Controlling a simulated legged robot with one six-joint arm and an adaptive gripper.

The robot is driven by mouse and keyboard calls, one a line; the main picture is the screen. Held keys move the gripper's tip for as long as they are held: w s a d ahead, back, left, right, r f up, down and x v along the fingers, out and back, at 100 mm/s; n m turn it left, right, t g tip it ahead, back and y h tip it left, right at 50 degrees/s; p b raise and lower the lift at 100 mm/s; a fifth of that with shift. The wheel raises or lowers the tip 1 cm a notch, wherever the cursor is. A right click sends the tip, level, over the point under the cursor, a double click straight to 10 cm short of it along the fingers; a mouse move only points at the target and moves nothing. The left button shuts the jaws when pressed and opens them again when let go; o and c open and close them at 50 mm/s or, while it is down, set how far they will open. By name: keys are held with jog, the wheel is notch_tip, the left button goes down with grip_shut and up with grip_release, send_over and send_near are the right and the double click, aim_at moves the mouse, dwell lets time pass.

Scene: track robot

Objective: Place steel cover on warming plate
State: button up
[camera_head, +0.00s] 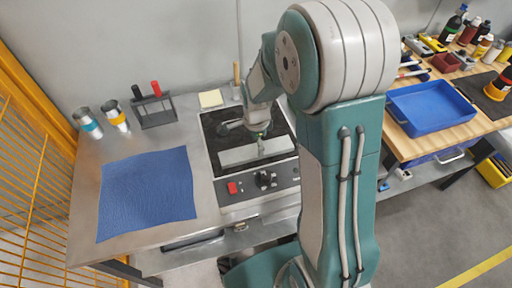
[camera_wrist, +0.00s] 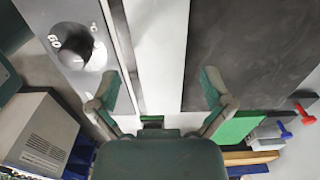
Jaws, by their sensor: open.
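The warming plate (camera_head: 279,122) sits on the steel bench, with a black top and a grey front panel with a red switch and a dark knob. A flat, pale steel cover (camera_head: 238,155) lies across the front part of the black top. In the wrist view the cover (camera_wrist: 158,40) is a bright strip between the knob panel and the dark surface (camera_wrist: 240,50). My gripper (camera_wrist: 160,75) is open, with its fingers apart on either side of the strip. The arm partly hides the plate in the head view, and whether the fingers touch the cover cannot be told.
A blue cloth (camera_head: 148,192) lies left of the warming plate. Two metal cups (camera_head: 116,115) and a pen rack (camera_head: 154,111) stand behind it. A yellow fence (camera_head: 30,170) borders the left. A wooden bench with a blue tray (camera_head: 430,106) is at the right.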

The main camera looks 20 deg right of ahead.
aim_at(256, 150)
jog(key=s+r+n+t, duration=0.1)
jog(key=s+r+n, duration=0.3)
jog(key=r, duration=0.5)
jog(key=s+r+n+t, duration=0.2)
jog(key=s+r+n, duration=0.15)
jog(key=r, duration=0.55)
jog(key=s+r+n+t, duration=0.2)
jog(key=s+r+n, duration=0.3)
jog(key=s+n, duration=0.5)
jog(key=shift+s+t, duration=0.3)
jog(key=shift+s, duration=0.05)
jog(key=shift+n, duration=0.25)
